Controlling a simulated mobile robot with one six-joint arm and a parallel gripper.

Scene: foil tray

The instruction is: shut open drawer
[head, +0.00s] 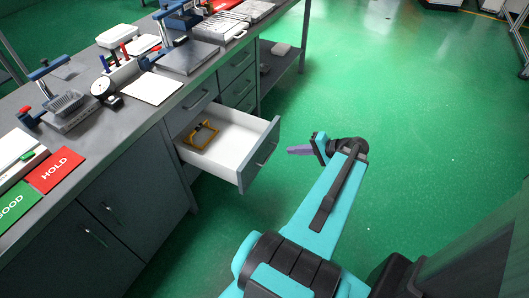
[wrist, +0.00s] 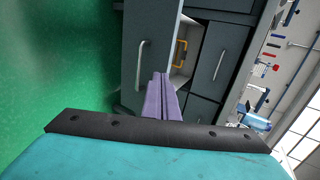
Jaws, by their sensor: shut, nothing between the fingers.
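The open drawer (head: 232,148) sticks out from the grey workbench, its white inside showing and a yellow-orange frame-shaped item (head: 201,136) lying in it. Its dark front (head: 262,153) with a bar handle faces my arm. My gripper (head: 290,150) is shut and empty, its purple fingers a short way to the right of the drawer front and pointing at it. In the wrist view the purple fingers (wrist: 160,84) lie together in front of the drawer front (wrist: 150,40), just right of its pale handle (wrist: 138,66). I cannot tell whether they touch it.
The bench top (head: 120,125) carries a dial gauge (head: 101,88), clamps, a white sheet (head: 152,88) and red and green cards. Shut drawers and a lower shelf (head: 279,67) flank the open drawer. The green floor (head: 400,110) to the right is clear.

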